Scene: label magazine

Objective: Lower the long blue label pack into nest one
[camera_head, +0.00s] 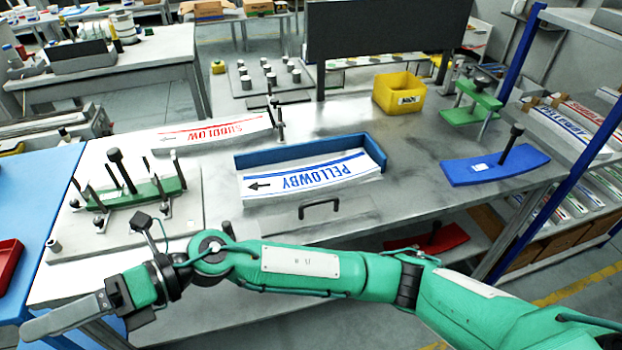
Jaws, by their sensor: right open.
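A long curved white label pack with blue PELLOWBY print and an arrow (312,179) lies in a blue three-sided tray (250,158) in the middle of the bench. Its front edge is uncovered. My right arm reaches across the foreground, and my right gripper (68,314) is at the lower left, beyond the bench's front left corner. It is open, its pale flat finger pointing left, and empty. It is well apart from the label pack. Which place is nest one I cannot tell. My left gripper is not in view.
A green fixture with black posts (140,193) stands on a plate at left. A red-printed label pack (215,131) lies behind. A blue curved plate with a black handle (495,168), a yellow bin (400,92) and a shelf rack (570,130) are at right.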

